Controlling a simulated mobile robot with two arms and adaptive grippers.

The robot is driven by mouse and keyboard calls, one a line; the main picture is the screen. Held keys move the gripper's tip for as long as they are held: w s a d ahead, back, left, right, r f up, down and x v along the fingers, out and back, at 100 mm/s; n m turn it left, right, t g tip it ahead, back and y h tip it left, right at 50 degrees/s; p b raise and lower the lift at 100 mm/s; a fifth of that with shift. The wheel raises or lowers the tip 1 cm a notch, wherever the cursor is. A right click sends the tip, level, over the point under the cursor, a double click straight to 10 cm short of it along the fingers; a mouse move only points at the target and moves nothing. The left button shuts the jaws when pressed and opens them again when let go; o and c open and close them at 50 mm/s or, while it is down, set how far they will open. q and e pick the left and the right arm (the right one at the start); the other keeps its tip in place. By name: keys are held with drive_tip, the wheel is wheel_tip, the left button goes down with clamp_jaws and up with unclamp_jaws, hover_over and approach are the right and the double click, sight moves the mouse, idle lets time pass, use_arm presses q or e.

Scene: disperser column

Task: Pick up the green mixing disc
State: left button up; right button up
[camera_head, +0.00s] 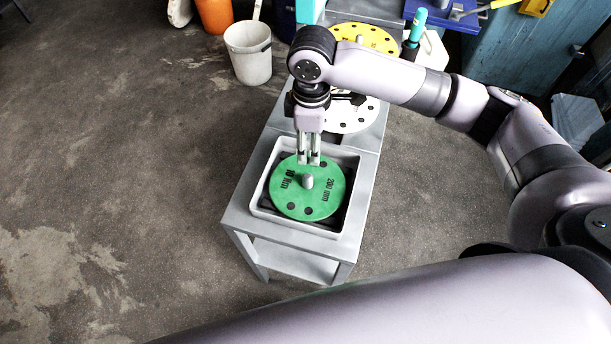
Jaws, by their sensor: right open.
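The green mixing disc (290,200) lies in a light grey square tray (290,226) on the near end of a narrow grey bench. It has dark holes, black lettering and a short grey knob (307,181) standing up at its middle. My right gripper (308,162) points down over the far part of the disc, just behind the knob as seen here. Its fingers are open and hold nothing. I cannot tell the exact height of the fingertips above the disc. My left gripper is not in view.
A white disc (345,122) lies farther back on the bench, partly hidden by my right arm. A yellow disc (372,36) lies behind it. A white bucket (249,55) and an orange bucket (213,14) stand on the floor at the back. The floor left of the bench is clear.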

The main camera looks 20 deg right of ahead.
hover_over(308, 176)
drive_tip(key=f, duration=0.3)
drive_tip(key=f+p, duration=0.1)
drive_tip(key=f, duration=0.1)
drive_tip(key=shift+d+f, duration=0.35)
drive_tip(key=f, duration=0.2)
drive_tip(key=shift+w+f, duration=0.25)
drive_tip(key=shift+f, duration=0.5)
drive_tip(key=shift+s+a+f+p, duration=0.1)
drive_tip(key=shift+a+f+p, duration=0.05)
drive_tip(key=shift+f+p, duration=0.25)
drive_tip(key=f, duration=0.1)
drive_tip(key=f+p, duration=0.1)
drive_tip(key=f, duration=0.1)
drive_tip(key=shift+s+a+f, duration=0.1)
drive_tip(key=shift+a+f, duration=0.1)
drive_tip(key=shift+f, duration=0.45)
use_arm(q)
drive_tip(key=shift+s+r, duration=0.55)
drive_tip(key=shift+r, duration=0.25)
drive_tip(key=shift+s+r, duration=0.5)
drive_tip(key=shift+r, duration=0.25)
use_arm(e)
clamp_jaws()
drive_tip(key=shift+r, duration=0.1)
